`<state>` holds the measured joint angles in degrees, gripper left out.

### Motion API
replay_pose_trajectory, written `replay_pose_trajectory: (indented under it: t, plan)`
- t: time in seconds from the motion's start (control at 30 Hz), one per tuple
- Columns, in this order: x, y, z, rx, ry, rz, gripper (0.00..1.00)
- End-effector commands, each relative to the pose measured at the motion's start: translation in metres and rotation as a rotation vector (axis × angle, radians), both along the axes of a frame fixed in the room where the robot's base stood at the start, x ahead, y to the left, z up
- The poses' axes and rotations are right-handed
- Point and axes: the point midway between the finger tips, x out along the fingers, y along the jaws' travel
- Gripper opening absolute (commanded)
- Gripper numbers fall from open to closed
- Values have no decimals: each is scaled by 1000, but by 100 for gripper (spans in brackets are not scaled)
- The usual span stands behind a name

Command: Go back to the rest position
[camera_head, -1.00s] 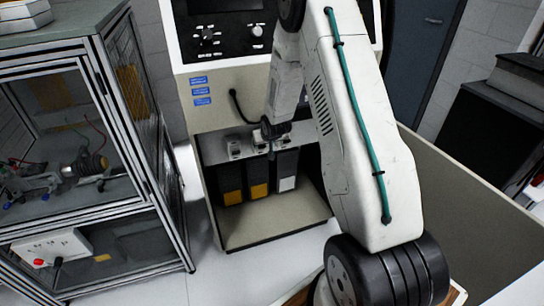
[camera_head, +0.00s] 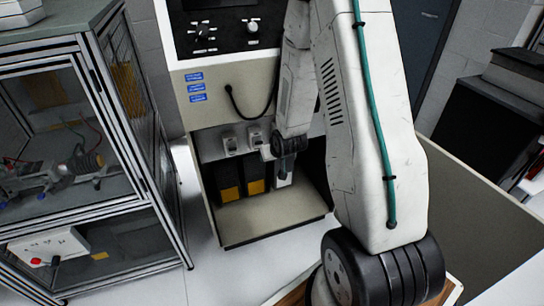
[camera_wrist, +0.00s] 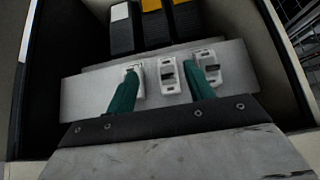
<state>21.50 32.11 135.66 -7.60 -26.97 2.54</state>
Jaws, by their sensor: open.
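My gripper (camera_head: 285,160) hangs in front of the open bay of the beige machine (camera_head: 225,95), over dark modules. In the wrist view its two green fingers (camera_wrist: 161,70) are spread apart with nothing visible held between them. The fingertips overlap the view of a pale plate (camera_wrist: 90,90) carrying white fittings; I cannot tell whether they touch it. The middle fitting (camera_wrist: 168,75) shows between the fingers. In the head view two fittings (camera_head: 230,146) show left of my gripper, and part of the row is hidden behind my arm.
Dark modules with yellow labels (camera_head: 228,192) stand in the bay. A black cable (camera_head: 238,108) hangs from the machine front. A glass-walled cabinet (camera_head: 150,130) stands left; a dark cabinet (camera_head: 475,130) stands right. The bay's front floor (camera_head: 270,222) is bare.

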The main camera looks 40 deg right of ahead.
Motion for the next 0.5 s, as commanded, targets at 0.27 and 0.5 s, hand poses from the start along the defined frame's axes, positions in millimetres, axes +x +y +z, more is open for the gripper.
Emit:
replay_pose_trajectory:
  t: [0.27, 0.5]
  plan:
    - [0, 0, 0, 0, 0, 0, 53]
    - [-24, 5, -17, 33, 134, -4, 53]
